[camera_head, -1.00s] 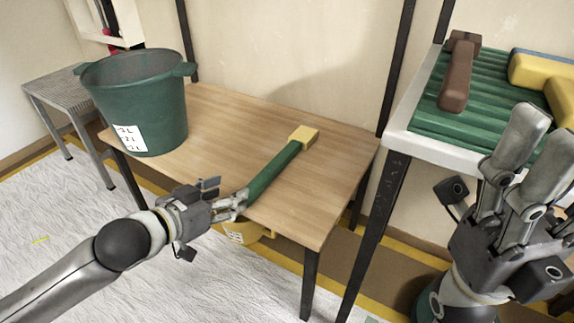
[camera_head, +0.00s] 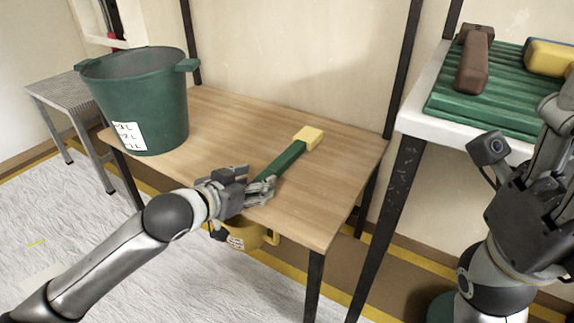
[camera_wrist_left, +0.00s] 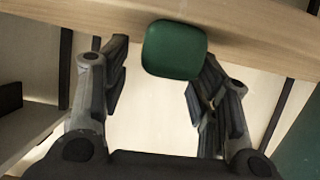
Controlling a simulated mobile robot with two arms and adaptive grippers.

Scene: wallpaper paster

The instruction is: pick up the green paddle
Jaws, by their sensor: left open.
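The green paddle (camera_head: 281,165) lies on the wooden table (camera_head: 222,133), its yellow end (camera_head: 308,137) toward the back right and its green shaft toward the front edge. My left gripper (camera_head: 262,187) is at the near end of the shaft and hides part of it. In the left wrist view the paddle's green end (camera_wrist_left: 174,49) shows between the open fingers of the left gripper (camera_wrist_left: 158,85), toward their tips, with gaps visible beside it. My right gripper (camera_head: 550,140) is at the right edge, partly cut off, and whether it is open is unclear.
A large green bucket (camera_head: 140,105) stands on the table's left. A yellow container (camera_head: 250,237) is below the table's front edge. A white table (camera_head: 437,80) at right holds a green ridged tray (camera_head: 500,105) with a brown tool (camera_head: 472,65) and a yellow one (camera_head: 549,57).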

